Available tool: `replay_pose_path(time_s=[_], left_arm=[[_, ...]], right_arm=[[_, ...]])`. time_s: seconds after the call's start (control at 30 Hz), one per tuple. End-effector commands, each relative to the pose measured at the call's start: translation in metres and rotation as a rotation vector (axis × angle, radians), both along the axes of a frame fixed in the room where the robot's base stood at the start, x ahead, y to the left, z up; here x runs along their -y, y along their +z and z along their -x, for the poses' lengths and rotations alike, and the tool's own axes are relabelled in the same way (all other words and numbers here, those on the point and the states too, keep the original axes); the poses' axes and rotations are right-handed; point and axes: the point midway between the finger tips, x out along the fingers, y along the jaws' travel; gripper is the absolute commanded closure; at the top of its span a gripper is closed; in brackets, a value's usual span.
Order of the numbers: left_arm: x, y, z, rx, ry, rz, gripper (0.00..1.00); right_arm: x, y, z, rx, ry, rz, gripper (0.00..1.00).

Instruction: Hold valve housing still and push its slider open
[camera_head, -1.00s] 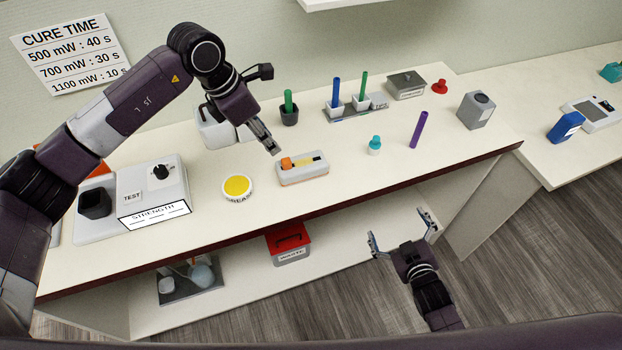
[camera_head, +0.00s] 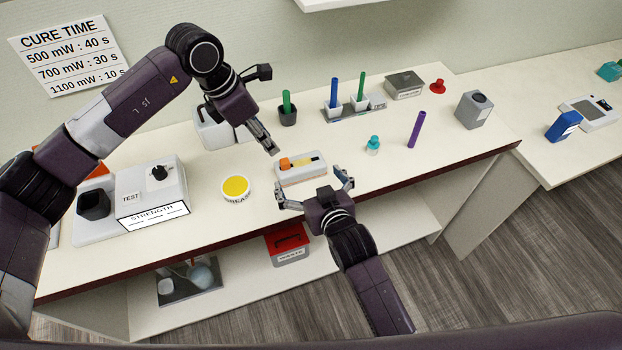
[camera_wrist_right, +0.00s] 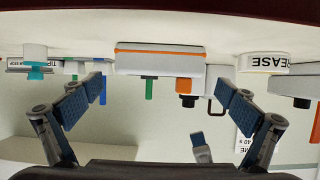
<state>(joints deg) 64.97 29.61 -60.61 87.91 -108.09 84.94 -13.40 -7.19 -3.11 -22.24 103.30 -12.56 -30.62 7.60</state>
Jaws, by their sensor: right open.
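The valve housing (camera_head: 302,176) is a pale grey block on the counter, with an orange slider (camera_head: 285,163) at the left end of its top beside a yellow strip. In the right wrist view the housing (camera_wrist_right: 160,62) appears inverted, with the orange slider (camera_wrist_right: 183,86) below it. My right gripper (camera_head: 310,186) is open and empty at the near side of the housing, its fingers spread toward the two ends. My left gripper (camera_head: 272,149) hangs just behind and left of the slider, apart from it; its finger gap is not clear.
A yellow-topped grease tin (camera_head: 236,188) stands left of the housing. The strength box (camera_head: 153,190) is farther left. The counter's front edge runs under my right gripper.

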Motion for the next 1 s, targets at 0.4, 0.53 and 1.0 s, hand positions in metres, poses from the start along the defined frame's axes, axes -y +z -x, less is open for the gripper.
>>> replay_pose_path(time_s=[0.4,0.53,1.0], left_arm=[[0.0,0.0,0.0,0.0,0.0,0.0,0.71],[0.0,0.0,0.0,0.0,0.0,0.0,0.71],[0.0,0.0,0.0,0.0,0.0,0.0,0.71]], right_arm=[[-0.015,-0.021,-0.05,0.003,0.0,0.002,0.0],[-0.017,-0.024,-0.056,0.002,-0.001,0.001,0.0],[-0.017,-0.024,-0.058,0.003,0.0,0.002,0.19]])
